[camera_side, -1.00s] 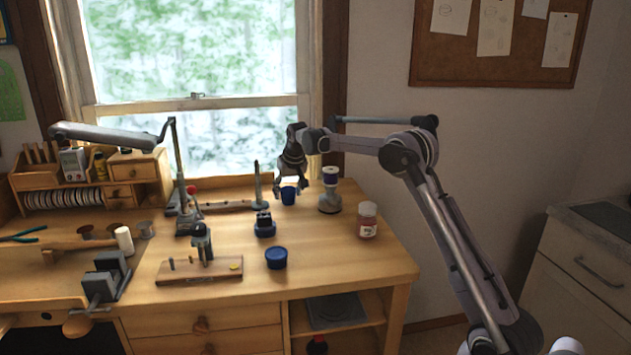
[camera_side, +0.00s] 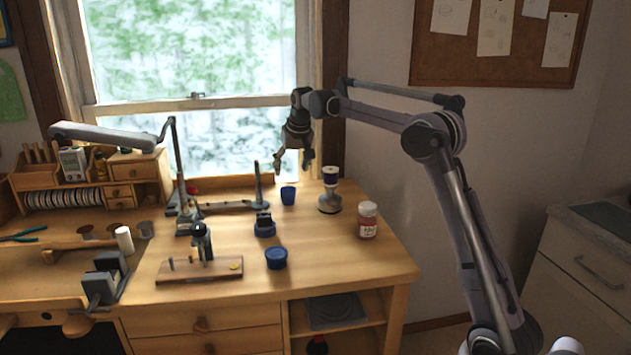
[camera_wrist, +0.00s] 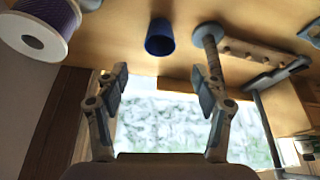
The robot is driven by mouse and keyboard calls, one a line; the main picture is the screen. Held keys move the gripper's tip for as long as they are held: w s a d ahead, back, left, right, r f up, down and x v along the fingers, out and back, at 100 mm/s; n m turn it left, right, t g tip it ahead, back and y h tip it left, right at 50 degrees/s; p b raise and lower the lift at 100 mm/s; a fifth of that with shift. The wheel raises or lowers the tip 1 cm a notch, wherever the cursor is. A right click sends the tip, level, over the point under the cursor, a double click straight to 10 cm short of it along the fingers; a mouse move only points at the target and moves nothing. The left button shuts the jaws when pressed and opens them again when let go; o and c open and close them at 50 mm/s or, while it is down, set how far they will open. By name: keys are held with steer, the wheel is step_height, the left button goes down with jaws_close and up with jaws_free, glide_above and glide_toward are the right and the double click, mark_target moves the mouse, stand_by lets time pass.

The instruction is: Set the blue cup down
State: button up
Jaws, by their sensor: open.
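The small blue cup (camera_side: 288,195) stands upright on the wooden bench near its back edge. In the wrist view the cup (camera_wrist: 160,40) shows beyond the fingertips, between them and apart from both. My gripper (camera_side: 292,168) is open and empty above the cup in the side view. Its two spread fingers show in the wrist view (camera_wrist: 160,82), with nothing between them.
A spool on a round stand (camera_side: 330,190) is right of the cup, and a jar (camera_side: 367,220) is further right. A blue tub (camera_side: 276,258) and a small dark blue-based tool (camera_side: 264,224) stand nearer the front. A thin post (camera_side: 258,184) rises to the left.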

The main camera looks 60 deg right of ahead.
steer(key=s+a+r+n+t+y, duration=0.1)
steer(key=s+a+r+n+t, duration=0.15)
steer(key=s+a, duration=1.25)
steer(key=s+a+f+n, duration=0.2)
steer(key=s+a+f, duration=0.3)
steer(key=s+a, duration=0.1)
steer(key=s+a+f+n+y, duration=0.1)
steer(key=s+a+f+n, duration=0.1)
steer(key=s+a+f, duration=0.3)
steer(key=s+a, duration=0.1)
steer(key=s, duration=0.2)
steer(key=shift+s+a+f+t+y, duration=0.2)
steer(key=shift+s+f+t+y, duration=0.1)
steer(key=shift+s+t, duration=0.1)
